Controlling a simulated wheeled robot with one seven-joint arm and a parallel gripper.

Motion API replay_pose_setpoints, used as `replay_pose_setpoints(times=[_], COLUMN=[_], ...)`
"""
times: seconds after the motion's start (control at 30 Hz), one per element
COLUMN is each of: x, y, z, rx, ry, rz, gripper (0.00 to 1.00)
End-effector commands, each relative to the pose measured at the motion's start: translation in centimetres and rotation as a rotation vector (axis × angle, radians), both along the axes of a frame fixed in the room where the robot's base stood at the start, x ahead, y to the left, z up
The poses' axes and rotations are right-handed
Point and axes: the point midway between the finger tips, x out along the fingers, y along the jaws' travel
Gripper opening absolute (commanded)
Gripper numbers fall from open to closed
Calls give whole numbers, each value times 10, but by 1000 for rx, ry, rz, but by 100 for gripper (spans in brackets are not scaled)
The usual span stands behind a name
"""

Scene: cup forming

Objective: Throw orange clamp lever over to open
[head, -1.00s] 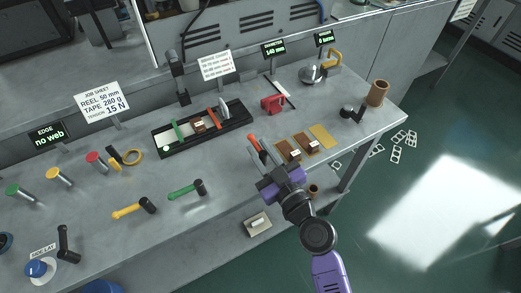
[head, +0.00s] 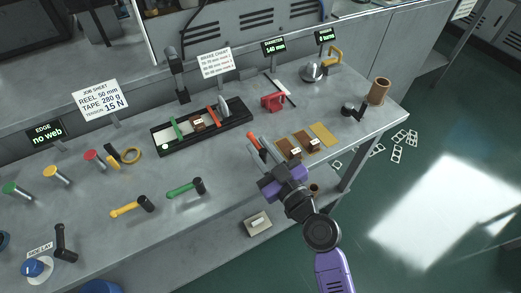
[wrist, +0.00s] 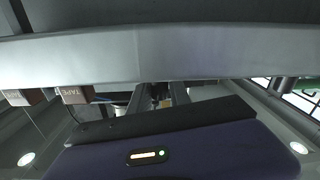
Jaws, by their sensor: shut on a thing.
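The orange clamp lever (head: 253,141) shows as a short orange grip on the bench, left of the brown pads in the head view. My gripper (head: 262,153) reaches in from the lower right. Its fingers are shut on the lever, with the orange end sticking out past them. The exact contact is hard to make out at this size. In the wrist view the finger tips are hidden behind a broad grey band across the picture, and the orange grip does not show there.
A black tray (head: 159,147) with small parts lies behind and left. Brown pads (head: 282,145) with small blocks lie just right of my gripper. A red clamp-like tool (head: 272,102) stands behind. Green (head: 184,188) and yellow (head: 126,210) handled tools lie left, with bare bench between.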

Motion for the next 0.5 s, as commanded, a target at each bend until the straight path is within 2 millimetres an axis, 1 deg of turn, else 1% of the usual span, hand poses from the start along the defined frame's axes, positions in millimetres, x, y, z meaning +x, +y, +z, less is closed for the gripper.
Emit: replay_pose_setpoints(times=[0.03, 0.07, 0.5], x=[2, 2, 1], y=[-1, -1, 0], z=[-4, -5, -3], rx=[0, 0, -1], ry=[-9, -9, -9], rz=[12, 23, 192], gripper=[0, 0, 0])
